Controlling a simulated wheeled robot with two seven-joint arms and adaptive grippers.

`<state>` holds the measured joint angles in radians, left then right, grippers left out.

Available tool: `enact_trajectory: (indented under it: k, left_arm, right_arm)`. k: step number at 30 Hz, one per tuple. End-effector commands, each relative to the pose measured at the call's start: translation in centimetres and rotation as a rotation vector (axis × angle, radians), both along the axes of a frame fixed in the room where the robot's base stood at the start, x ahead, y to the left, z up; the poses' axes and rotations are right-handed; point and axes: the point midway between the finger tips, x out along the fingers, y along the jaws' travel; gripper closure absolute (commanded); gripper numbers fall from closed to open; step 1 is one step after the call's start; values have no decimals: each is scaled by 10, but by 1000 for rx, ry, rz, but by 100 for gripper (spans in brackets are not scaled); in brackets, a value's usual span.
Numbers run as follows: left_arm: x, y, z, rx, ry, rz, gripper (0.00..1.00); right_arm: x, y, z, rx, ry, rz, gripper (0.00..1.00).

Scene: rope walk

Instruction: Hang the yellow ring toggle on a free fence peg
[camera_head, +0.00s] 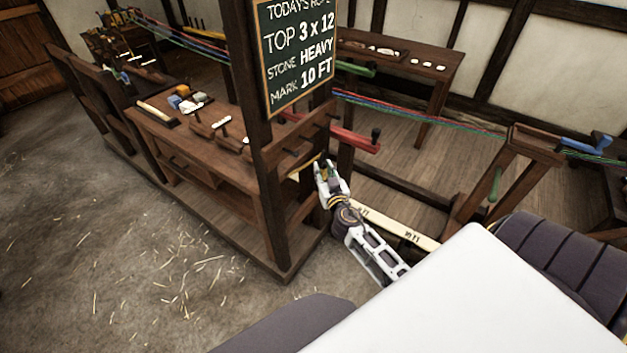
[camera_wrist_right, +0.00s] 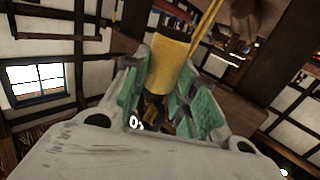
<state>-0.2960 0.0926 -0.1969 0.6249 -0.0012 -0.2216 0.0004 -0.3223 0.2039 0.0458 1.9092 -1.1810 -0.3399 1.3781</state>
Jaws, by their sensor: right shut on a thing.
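The yellow toggle (camera_wrist_right: 170,62) is a ribbed yellow cylinder in the right wrist view, with a thin yellow loop (camera_wrist_right: 208,30) rising from it to the upper right. My right gripper (camera_wrist_right: 170,95) is shut on it, with green pads on both sides. In the head view my right gripper (camera_head: 325,172) is beside the dark wooden post and rail (camera_head: 300,140) under the chalkboard. Short wooden pegs seem to stick out of this rail, but they are small and dark. I cannot tell whether the ring touches a peg. My left gripper is not in view.
The chalkboard (camera_head: 298,50) hangs on the post just above my right gripper. A wooden bench (camera_head: 190,140) with small items stands to the left. A red-handled crank (camera_head: 355,140) and stretched coloured ropes (camera_head: 430,116) lie behind. The straw-strewn floor (camera_head: 150,270) at left is open.

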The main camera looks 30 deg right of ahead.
Motion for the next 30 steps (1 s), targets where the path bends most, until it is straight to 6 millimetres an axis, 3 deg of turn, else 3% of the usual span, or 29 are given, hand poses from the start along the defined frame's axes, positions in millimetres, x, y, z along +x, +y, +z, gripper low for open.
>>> enact_trajectory:
  k: [3, 10, 30]
  left_arm:
    - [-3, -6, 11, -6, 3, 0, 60]
    - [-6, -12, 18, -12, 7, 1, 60]
    - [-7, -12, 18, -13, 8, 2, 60]
  right_arm:
    - [3, -17, 14, 6, -2, -28, 97]
    - [5, -35, 22, 13, -1, -60, 97]
    - [7, -37, 23, 13, -2, -64, 97]
